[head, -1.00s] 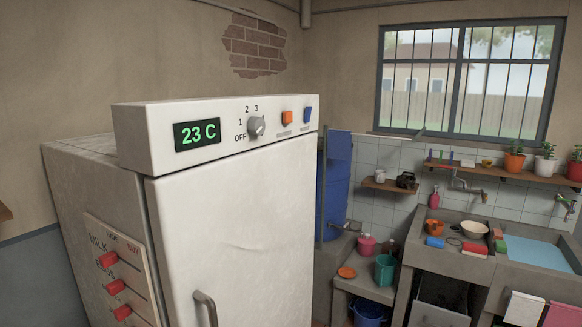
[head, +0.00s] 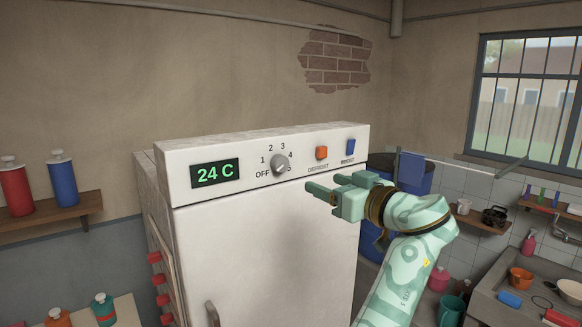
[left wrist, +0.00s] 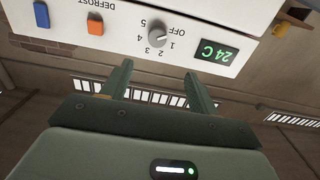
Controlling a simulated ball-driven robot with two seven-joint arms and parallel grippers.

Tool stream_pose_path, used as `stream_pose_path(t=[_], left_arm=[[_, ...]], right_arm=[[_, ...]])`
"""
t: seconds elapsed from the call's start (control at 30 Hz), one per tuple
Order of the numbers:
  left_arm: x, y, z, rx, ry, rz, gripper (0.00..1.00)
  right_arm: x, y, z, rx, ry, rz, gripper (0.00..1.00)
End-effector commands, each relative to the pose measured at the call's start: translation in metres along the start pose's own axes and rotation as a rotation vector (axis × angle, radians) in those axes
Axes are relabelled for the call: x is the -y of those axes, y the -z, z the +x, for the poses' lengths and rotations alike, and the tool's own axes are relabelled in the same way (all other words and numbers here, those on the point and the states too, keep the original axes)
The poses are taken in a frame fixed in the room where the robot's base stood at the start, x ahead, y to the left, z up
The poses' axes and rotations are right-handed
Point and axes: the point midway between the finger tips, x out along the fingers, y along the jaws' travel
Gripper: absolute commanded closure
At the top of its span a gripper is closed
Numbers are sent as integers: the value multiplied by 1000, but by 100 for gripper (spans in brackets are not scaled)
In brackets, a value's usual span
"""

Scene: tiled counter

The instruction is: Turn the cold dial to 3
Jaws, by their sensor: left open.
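The cold dial (head: 280,165) is a round grey knob on the white fridge's top panel, with OFF and numbers around it. It also shows upside down in the left wrist view (left wrist: 157,41). I cannot tell for sure which mark its pointer faces. My left gripper (head: 322,189) is pale green, open and empty, in front of the panel, below and right of the dial, apart from it. In the left wrist view its two fingers (left wrist: 158,72) are spread towards the dial with a gap. My right gripper is not in view.
A green display (head: 215,173) reading 24 C sits left of the dial. An orange defrost button (head: 321,153) and a blue button (head: 351,146) sit to its right, close above my gripper. A shelf with bottles (head: 62,180) is at the far left.

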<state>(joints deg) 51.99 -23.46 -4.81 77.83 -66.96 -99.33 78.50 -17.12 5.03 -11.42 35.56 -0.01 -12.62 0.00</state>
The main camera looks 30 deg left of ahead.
Motion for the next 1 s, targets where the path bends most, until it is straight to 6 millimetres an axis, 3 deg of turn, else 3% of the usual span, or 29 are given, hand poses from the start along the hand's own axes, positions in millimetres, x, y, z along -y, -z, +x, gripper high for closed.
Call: stream_pose_path(t=[0.17,0.6,0.8,1.0], left_arm=[[0,2,26,3,-1,-1,40],[-1,4,132,0,-4,2,40],[-2,1,155,1,-6,1,40],[-2,0,160,1,-6,-1,40]], right_arm=[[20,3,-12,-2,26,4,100],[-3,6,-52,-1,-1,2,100],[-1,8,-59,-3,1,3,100],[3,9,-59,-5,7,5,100]])
